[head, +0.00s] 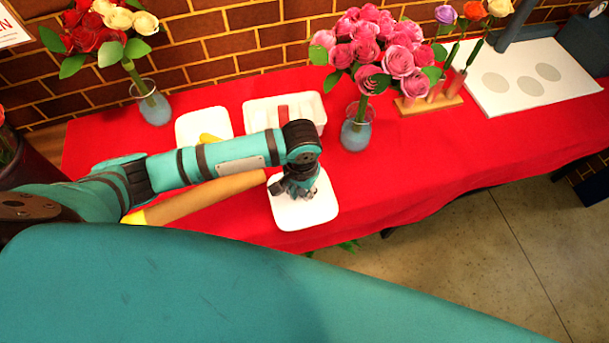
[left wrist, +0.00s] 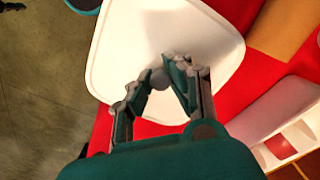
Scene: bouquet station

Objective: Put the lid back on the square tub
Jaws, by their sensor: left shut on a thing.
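A white square lid (head: 318,211) with rounded corners is below my left gripper (head: 302,190), near the table's front edge. In the left wrist view the lid (left wrist: 120,50) fills the upper middle. My left gripper (left wrist: 162,84) is shut on its small grey knob (left wrist: 159,78). I cannot tell whether the lid touches the table. My right gripper is not in view.
A brown roll (head: 215,190) lies left of the lid. Glass vases with roses stand at the back left (head: 153,108) and middle (head: 356,132). A wooden stand (head: 430,103) holds single flowers. The red table (head: 430,165) is clear right of the lid.

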